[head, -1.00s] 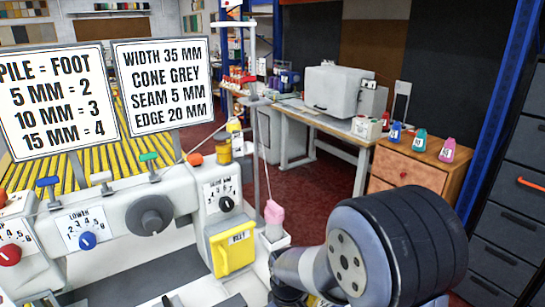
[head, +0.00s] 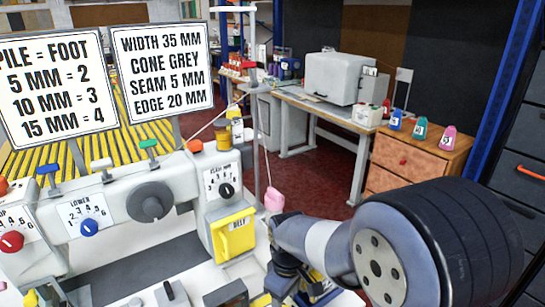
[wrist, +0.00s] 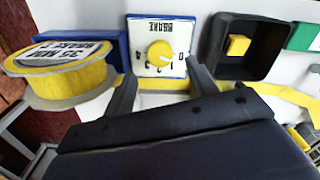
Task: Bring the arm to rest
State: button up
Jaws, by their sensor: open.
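My gripper (wrist: 160,70) shows in the wrist view with its two dark fingers spread apart and nothing between them. Beyond the fingertips is a white dial plate with a yellow knob (wrist: 160,50); I cannot tell whether a finger touches anything there. In the head view my arm (head: 380,262) reaches in from the lower right, bent towards the white machine (head: 120,240). Its far end is low at the bottom centre, partly cut off by the frame edge, so the fingers are not clear there.
A yellow tape reel (wrist: 65,78) is left of the fingers, and a black recess with a yellow button (wrist: 238,45) is right. A pink cone (head: 274,200) stands close behind my arm. A wooden cabinet (head: 415,160) is farther back; red floor lies between.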

notch_tip(320, 180, down, 6)
jog(key=shift+r, duration=0.2)
jog(key=shift+r+m, duration=0.1)
jog(key=shift+m, duration=1)
jog(key=m+p, duration=0.1)
jog(key=m, duration=0.3)
jog(key=shift+m, duration=0.4)
jog(key=m+p, duration=0.1)
jog(key=m, duration=0.6)
notch_tip(320, 180, up, 8)
jog(key=shift+f, duration=0.15)
jog(key=shift+s+d+p, duration=0.1)
jog(key=shift+s+p, duration=0.05)
jog(key=shift+p, duration=0.2)
